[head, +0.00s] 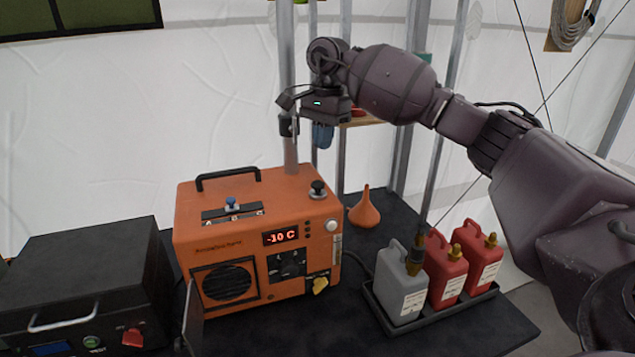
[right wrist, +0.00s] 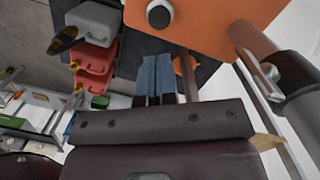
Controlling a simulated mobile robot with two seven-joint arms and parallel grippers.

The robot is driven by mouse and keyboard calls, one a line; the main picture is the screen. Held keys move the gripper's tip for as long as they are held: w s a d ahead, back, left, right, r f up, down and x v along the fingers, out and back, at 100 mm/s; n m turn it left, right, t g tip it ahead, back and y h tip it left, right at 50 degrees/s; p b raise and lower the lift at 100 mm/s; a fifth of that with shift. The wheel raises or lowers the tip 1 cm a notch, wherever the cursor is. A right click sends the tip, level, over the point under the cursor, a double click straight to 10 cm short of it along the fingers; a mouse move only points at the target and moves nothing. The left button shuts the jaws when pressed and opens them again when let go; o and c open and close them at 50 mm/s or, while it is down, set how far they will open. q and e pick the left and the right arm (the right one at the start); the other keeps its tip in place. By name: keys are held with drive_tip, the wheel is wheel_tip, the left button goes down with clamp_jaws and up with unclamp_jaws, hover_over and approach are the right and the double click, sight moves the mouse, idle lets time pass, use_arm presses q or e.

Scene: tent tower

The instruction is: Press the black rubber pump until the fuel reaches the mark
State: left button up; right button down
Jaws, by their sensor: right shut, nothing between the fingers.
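The orange heater (head: 228,225) stands on the dark table, its display (head: 281,237) reading "-10 C". The black rubber pump (head: 318,188) is a small knob on the heater's top right corner; it also shows at the top of the right wrist view (right wrist: 160,14). A narrow pale strip (head: 337,248), perhaps the fuel gauge, runs down the heater's right front edge; its level and mark are too small to read. My right gripper (head: 322,140) is shut and empty, pointing down above the pump and apart from it. My left gripper is not in view.
A grey can (head: 402,285) and two red cans (head: 445,270) stand in a black tray (head: 385,318) on the right. An orange funnel (head: 364,212) stands behind the heater's right side. Metal poles (head: 287,90) rise behind it. A black box (head: 85,270) is at left.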

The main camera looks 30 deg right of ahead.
sight(318, 187)
drive_tip(key=shift+a, duration=0.1)
drive_tip(key=shift+f+b, duration=0.5)
drive_tip(key=shift+f, duration=0.35)
drive_tip(key=shift+s+a+f+b, duration=0.15)
drive_tip(key=shift+f+b, duration=0.4)
drive_tip(key=shift+f, duration=0.75)
drive_tip(key=shift+w+a+f+b, duration=0.15)
drive_tip(key=shift+f+b, duration=0.4)
drive_tip(key=shift+f, duration=0.75)
drive_tip(key=shift+s+f, duration=0.1)
drive_tip(key=shift+s, duration=0.05)
wheel_tip(318, 187, down, 2)
drive_tip(key=shift+f+b, duration=0.1)
drive_tip(key=shift+b, duration=0.5)
drive_tip(key=shift+r, duration=0.25)
drive_tip(key=shift+w+d+r+b, duration=0.2)
drive_tip(key=shift+w+d, duration=0.05)
drive_tip(key=shift+d, duration=0.4)
drive_tip(key=shift+w+d+r+b, duration=0.15)
drive_tip(key=shift+w+d, duration=0.05)
drive_tip(key=shift+d, duration=0.6)
drive_tip(key=shift+r, duration=0.15)
